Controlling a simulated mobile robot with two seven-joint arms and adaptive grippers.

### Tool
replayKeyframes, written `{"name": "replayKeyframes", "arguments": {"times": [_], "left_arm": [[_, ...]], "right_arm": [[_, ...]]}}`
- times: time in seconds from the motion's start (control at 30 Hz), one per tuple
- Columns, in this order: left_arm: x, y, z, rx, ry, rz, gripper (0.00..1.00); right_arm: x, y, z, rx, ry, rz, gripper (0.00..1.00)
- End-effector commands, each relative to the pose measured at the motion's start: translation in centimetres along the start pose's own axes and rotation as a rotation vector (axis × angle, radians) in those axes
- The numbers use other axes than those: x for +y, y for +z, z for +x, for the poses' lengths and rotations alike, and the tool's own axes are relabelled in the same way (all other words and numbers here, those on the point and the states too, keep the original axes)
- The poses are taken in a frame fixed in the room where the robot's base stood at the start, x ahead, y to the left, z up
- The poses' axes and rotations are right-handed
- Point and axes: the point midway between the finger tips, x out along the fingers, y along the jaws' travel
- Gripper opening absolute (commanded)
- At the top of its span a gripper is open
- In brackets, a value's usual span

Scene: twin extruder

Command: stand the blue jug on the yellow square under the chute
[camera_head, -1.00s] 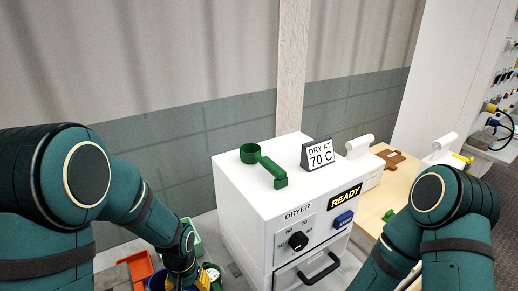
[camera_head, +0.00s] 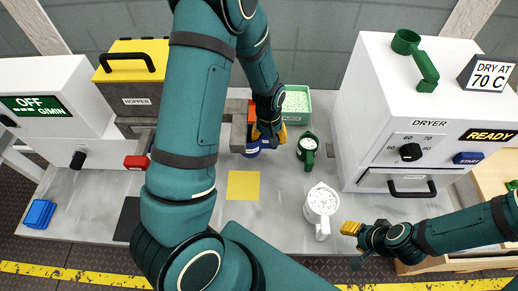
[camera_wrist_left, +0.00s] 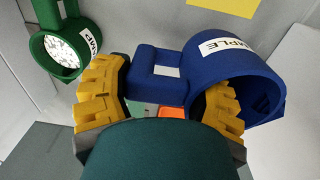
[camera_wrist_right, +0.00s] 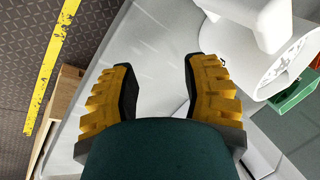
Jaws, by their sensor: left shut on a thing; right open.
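The blue jug (camera_wrist_left: 262,85), labelled SAMPLE, fills the right of the left wrist view. My left gripper (camera_wrist_left: 160,88) is shut on its handle. In the head view the left gripper (camera_head: 268,132) is above the table, behind the yellow square, and mostly hides the jug (camera_head: 253,153). The yellow square (camera_head: 243,185) lies bare on the grey table; its edge shows in the left wrist view (camera_wrist_left: 225,6). A grey block (camera_head: 238,132), perhaps the chute, is partly hidden by my left arm. My right gripper (camera_head: 351,229) is open and empty, right of the white jug.
A green jug (camera_head: 307,150) and a white jug (camera_head: 321,203), both holding pale pellets, stand right of the square. A green bin (camera_head: 296,100) stands behind. The dryer (camera_head: 375,120) blocks the right; the hopper (camera_head: 140,75) and an OFF unit (camera_head: 55,85) stand left.

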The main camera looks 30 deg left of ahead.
Motion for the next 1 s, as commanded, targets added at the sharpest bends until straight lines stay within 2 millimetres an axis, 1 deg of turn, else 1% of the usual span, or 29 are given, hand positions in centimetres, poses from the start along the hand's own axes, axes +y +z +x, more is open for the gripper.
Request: {"name": "replayKeyframes", "arguments": {"times": [0.03,0.1,0.37,0.5,0.57,0.63,0.83,0.97,1.0], "left_arm": [[-0.1,0.1,1.3,-0.003,-0.002,0.000,0.20],[-0.1,0.1,2.3,-0.003,-0.002,0.002,0.20],[-0.1,0.0,4.2,-0.001,-0.001,0.002,0.20],[-0.2,0.1,6.2,-0.002,-0.002,0.002,0.20],[-0.3,0.1,6.9,-0.002,-0.001,0.001,0.20],[-0.2,0.0,7.1,0.000,0.000,0.002,0.20],[-0.2,0.0,7.0,0.001,0.000,0.003,0.20],[-0.2,0.0,7.4,0.001,0.000,0.003,0.20],[-0.2,0.0,7.4,0.001,0.000,0.003,0.67]], "right_arm": [[0.1,0.1,0.4,-0.002,0.000,0.000,0.47],[0.2,0.2,0.5,-0.004,0.000,-0.001,0.47],[0.3,0.4,0.8,-0.008,-0.001,-0.002,0.47],[0.5,0.5,1.2,-0.012,-0.001,-0.003,0.47],[0.5,0.6,1.3,-0.013,-0.001,-0.004,0.47],[0.5,0.6,1.3,-0.014,-0.001,-0.004,0.47],[0.5,0.6,1.3,-0.014,-0.001,-0.004,0.47],[0.6,0.7,1.6,-0.014,-0.001,-0.004,0.47],[0.6,0.7,1.6,-0.014,-0.001,-0.004,0.47]]}}
